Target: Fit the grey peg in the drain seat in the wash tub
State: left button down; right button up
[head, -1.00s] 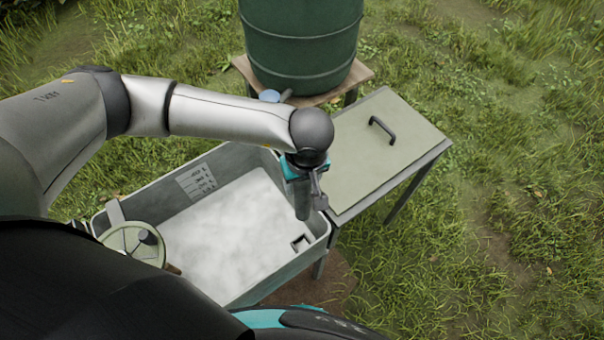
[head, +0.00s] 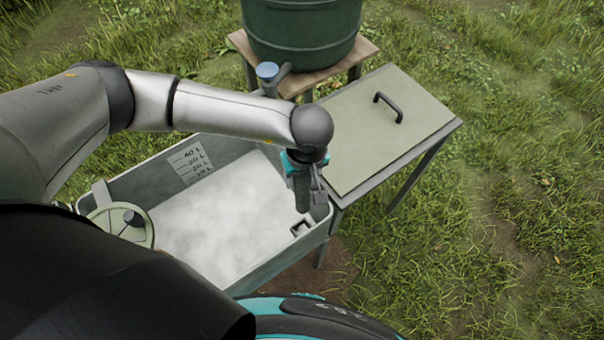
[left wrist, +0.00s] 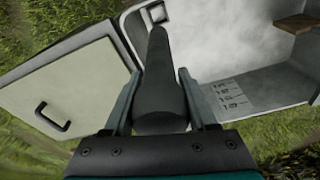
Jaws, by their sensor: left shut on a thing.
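The grey peg (head: 303,197) hangs from my left gripper (head: 305,181), which is shut on it. The peg points down, its lower end over the right end of the wash tub (head: 275,268), apparently above the drain seat. The drain seat (head: 301,228) is a small square frame with a dark opening in the tub's right corner. In the left wrist view the peg (left wrist: 160,75) stands between both fingers of the gripper (left wrist: 160,95), and its tip lies close to the drain seat (left wrist: 155,13). The peg partly hides the seat there. My right gripper is out of view.
A pale table or lid with a black handle (head: 388,106) stands right of the tub. A green barrel (head: 302,35) on a wooden stand and a blue tap (head: 267,71) are behind. A round disc (head: 123,224) sits at the tub's left corner. Pale, cloudy contents cover the tub floor.

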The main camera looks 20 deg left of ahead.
pick_arm(q)
jog(key=shift+f+b, duration=7.35)
jog(key=shift+f, duration=0.9)
jog(key=shift+f+b, duration=0.25)
jog(key=shift+b, duration=0.2)
jog(key=shift+f+b, duration=0.7)
jog(key=shift+f, duration=0.3)
jog(key=shift+f+b, duration=0.75)
jog(key=shift+b, duration=0.15)
